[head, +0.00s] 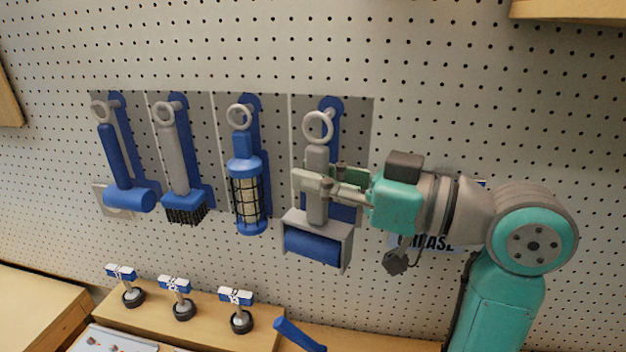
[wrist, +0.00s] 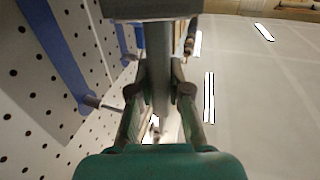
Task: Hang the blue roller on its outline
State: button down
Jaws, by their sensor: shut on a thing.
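The blue roller (head: 312,246) has a grey frame, a grey handle and a ring at its top. It stands roughly upright in front of the rightmost panel on the pegboard. My gripper (head: 318,186) is shut on the handle, coming from the right. The roller's blue outline (head: 335,112) shows behind and beside it, partly hidden. In the wrist view the grey handle (wrist: 160,92) is between my fingers. The outline (wrist: 55,48) there has a bare peg (wrist: 96,102) that stands apart from the handle, toward the board side. The ring is mostly hidden in that view.
A blue hammer (head: 118,165), a brush (head: 180,165) and a caged lamp (head: 245,190) hang close by on the left. Below is a wooden bench (head: 200,325) with several small labelled stands and a blue handle (head: 298,335). The board above is clear.

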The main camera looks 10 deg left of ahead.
jog(key=w+f, duration=0.1)
jog(key=w, duration=0.5)
jog(key=shift+w, duration=0.25)
dwell(0.6)
jog(key=shift+w+d, duration=0.1)
dwell(0.5)
jog(key=c, duration=1)
grip_release()
